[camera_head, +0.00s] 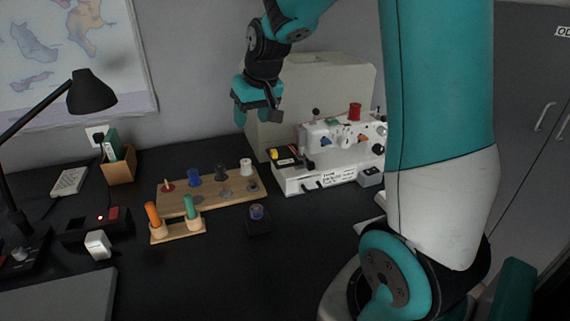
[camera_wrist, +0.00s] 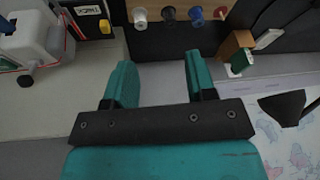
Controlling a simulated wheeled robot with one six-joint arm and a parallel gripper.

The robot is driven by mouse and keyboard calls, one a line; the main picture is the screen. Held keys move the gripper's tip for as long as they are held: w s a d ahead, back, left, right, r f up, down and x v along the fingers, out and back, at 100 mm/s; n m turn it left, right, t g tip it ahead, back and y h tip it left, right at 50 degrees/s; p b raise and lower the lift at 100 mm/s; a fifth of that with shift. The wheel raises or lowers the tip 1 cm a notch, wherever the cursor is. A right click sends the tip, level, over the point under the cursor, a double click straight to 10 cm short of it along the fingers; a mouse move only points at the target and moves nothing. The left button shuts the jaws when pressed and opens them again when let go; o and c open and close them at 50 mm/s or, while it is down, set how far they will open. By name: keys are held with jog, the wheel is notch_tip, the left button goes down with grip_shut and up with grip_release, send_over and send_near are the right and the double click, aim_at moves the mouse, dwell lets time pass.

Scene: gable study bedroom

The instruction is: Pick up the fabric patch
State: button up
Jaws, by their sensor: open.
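I cannot make out a fabric patch with certainty in either view. My gripper (camera_head: 257,116) is raised above the back of the desk, left of the sewing machine, in front of the pale case. In the wrist view my gripper (camera_wrist: 158,72) shows two teal fingers spread apart with nothing between them. Small coloured spots on the sewing machine (camera_head: 322,167) are too small to tell apart. My arm hides the desk's right part in the head view.
A wooden rack (camera_head: 222,192) holds several spools. A smaller stand (camera_head: 177,231) carries orange and green pieces. A black lamp (camera_head: 91,93) and pencil box (camera_head: 119,168) are at left. The desk's front middle is clear.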

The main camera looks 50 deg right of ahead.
jog(key=w+d+f+m+h, duration=0.2)
jog(key=d+f+m, duration=0.15)
jog(key=d, duration=0.85)
send_over(274, 150)
jog(key=s, duration=0.3)
jog(key=shift+n, duration=0.35)
jog(key=f, duration=1)
jog(key=shift+a, duration=0.35)
jog(key=x, duration=0.4)
jog(key=shift+w+a+f, duration=0.25)
jog(key=shift+w+a, duration=0.05)
jog(key=shift+w, duration=0.05)
jog(key=shift+w+d+f, duration=0.15)
jog(key=shift+w+f, duration=0.1)
jog(key=shift+f, duration=0.25)
grip_shut()
